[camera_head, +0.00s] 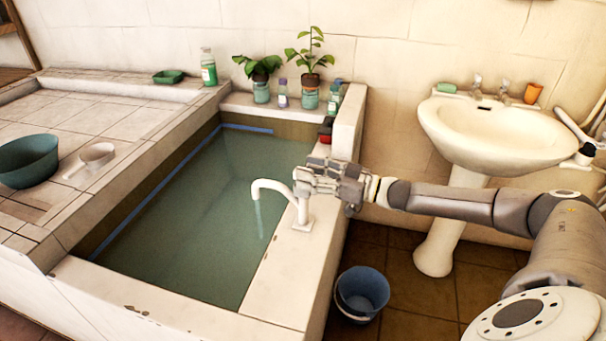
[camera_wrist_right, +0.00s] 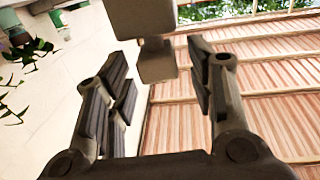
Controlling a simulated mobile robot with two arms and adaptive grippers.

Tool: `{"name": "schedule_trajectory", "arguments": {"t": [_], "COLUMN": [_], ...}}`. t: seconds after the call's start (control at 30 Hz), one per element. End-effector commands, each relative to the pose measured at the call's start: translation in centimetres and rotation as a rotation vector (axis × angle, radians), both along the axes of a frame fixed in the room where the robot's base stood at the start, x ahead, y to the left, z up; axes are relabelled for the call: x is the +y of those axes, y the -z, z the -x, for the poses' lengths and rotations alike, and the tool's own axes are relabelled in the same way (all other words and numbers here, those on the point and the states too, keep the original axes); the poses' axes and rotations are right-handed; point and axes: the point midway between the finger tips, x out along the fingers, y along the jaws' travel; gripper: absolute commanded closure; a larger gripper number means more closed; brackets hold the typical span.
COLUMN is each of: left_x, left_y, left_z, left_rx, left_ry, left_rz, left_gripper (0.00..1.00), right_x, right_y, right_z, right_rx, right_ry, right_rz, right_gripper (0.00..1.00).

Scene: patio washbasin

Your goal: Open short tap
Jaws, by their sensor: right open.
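The short white tap (camera_head: 301,205) stands on the right ledge of the water-filled basin, with its curved spout reaching left over the water. A faint pale streak below the spout looks like running water. My right gripper (camera_head: 312,173) is at the top of the tap, reaching in from the right, and hides the tap's upper part and handle. In the right wrist view, its two dark fingers are spread apart, with a grey-white block (camera_wrist_right: 157,62), apparently the tap's handle, between and beyond their tips. I cannot tell whether they touch it. My left gripper is out of view.
The pool basin's ledge (camera_head: 283,272) runs below the tap. Potted plants (camera_head: 311,60) and bottles stand at the back. A blue bucket (camera_head: 362,292) is on the floor, and a white washbasin (camera_head: 500,130) is at right. A green bowl (camera_head: 28,160) and scoop sit left.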

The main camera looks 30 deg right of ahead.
Motion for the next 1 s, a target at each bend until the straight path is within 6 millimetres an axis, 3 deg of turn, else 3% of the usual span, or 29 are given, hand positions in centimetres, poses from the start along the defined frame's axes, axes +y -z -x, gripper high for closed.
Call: {"name": "schedule_trajectory", "arguments": {"t": [0.17,0.53,0.9,1.0], "left_x": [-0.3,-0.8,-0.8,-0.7], "left_y": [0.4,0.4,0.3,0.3], "left_z": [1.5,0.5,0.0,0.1], "left_rx": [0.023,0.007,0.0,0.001], "left_ry": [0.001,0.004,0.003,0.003], "left_rz": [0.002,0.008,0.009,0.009], "left_gripper": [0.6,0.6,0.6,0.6], "right_x": [0.9,1.2,1.2,1.2], "right_y": [0.0,0.0,0.0,0.0], "right_z": [-1.5,-1.8,-1.8,-1.9], "right_rx": [-0.001,0.001,0.0,-0.002], "right_ry": [0.0,0.0,0.0,-0.005], "right_rz": [0.0,0.001,0.001,0.001], "right_gripper": [0.5,0.5,0.96,0.96]}}
